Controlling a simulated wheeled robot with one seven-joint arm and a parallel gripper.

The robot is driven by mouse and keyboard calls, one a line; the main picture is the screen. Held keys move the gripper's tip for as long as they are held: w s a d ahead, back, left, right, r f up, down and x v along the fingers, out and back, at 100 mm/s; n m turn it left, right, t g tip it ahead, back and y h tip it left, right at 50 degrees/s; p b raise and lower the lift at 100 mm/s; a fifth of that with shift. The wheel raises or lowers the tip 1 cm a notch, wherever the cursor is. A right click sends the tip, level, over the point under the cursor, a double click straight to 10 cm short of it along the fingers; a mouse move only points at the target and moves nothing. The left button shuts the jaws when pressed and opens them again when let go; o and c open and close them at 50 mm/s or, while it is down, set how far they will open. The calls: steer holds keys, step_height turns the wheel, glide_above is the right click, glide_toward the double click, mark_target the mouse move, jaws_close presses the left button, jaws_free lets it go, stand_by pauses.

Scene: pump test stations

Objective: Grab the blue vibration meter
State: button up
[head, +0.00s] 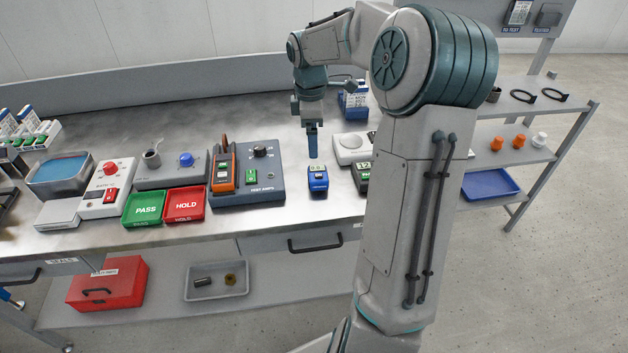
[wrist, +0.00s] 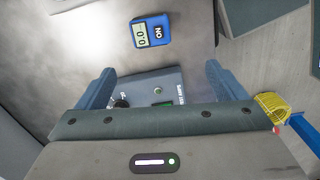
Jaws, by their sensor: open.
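The blue vibration meter (head: 318,180) is a small blue block with a pale display, on the steel bench just right of the grey TEST AMPS box. It also shows in the wrist view (wrist: 151,31), at the top, beyond my fingertips, with digits on its display. My gripper (head: 313,152) points down above the bench, just behind and above the meter in the head view. In the wrist view my gripper (wrist: 160,82) has its two blue fingers wide apart with nothing held between them. The meter is apart from both fingers.
The TEST AMPS box (head: 268,188) with an orange clamp meter (head: 223,172) stands left of the meter. A dark device with a display (head: 362,178) stands close on its right, partly behind my arm. Green PASS (head: 145,209) and red HOLD (head: 186,205) trays lie further left.

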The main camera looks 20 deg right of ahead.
mark_target(318, 173)
steer(key=shift+n, duration=0.4)
steer(key=f, duration=0.5)
steer(key=d+f, duration=0.1)
steer(key=f, duration=0.4)
steer(key=w+d+f, duration=0.1)
steer(key=f, duration=0.4)
steer(key=shift+w+b, duration=0.1)
steer(key=shift+b, duration=0.25)
steer(key=c, duration=1.3)
steer(key=shift+c, duration=0.2)
